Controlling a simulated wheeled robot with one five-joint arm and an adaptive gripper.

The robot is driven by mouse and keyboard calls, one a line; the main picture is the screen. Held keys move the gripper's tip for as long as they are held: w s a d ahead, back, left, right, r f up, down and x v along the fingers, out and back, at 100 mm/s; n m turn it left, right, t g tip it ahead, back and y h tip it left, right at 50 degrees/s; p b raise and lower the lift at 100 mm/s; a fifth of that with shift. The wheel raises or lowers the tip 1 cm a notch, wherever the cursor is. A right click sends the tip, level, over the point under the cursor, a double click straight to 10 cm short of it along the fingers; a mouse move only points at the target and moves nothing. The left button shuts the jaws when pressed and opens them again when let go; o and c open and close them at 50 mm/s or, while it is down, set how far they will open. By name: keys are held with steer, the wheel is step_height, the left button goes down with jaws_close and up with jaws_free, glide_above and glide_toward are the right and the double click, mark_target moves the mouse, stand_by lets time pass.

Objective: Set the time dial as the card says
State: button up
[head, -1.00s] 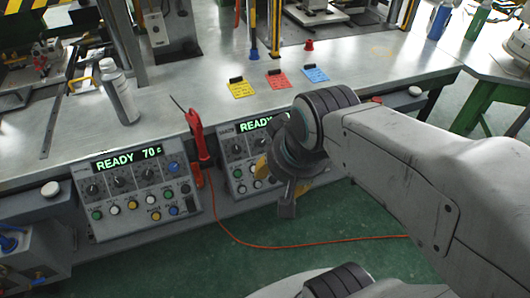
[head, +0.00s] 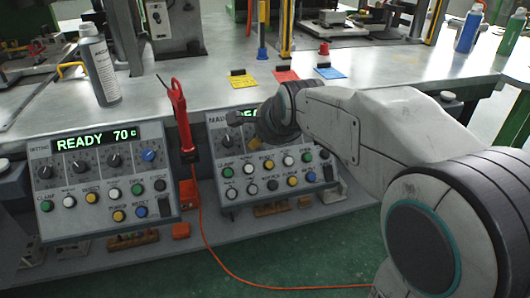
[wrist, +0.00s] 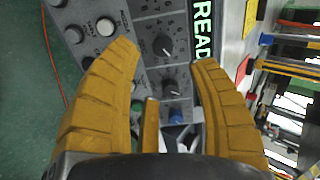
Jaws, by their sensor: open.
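My gripper (wrist: 165,56) is open and empty, its yellow fingers spread in front of a control panel (wrist: 140,12). Between and beyond the fingers are a black pointer dial (wrist: 163,45), a second black dial (wrist: 170,88) and a blue knob (wrist: 177,117). The dial labels are too small to read, so I cannot tell which is the time dial. In the head view my wrist covers part of the right panel (head: 232,207) and its dials. Yellow (head: 243,81), red (head: 287,76) and blue (head: 330,72) cards lie on the bench; their writing is unreadable.
The left panel (head: 165,207) shows READY 70 C. A red tool (head: 181,115) with an orange cable (head: 212,250) hangs between the panels. A grey bottle (head: 99,68) stands on the bench (head: 200,85). Green floor is clear in front.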

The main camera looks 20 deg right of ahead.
steer(key=shift+m, duration=0.5)
steer(key=shift+d+b+x, duration=0.2)
steer(key=shift+b+x, duration=1.3)
steer(key=shift+x, duration=3.05)
steer(key=shift+w+r, duration=0.1)
steer(key=shift+r, duration=0.1)
jaws_close()
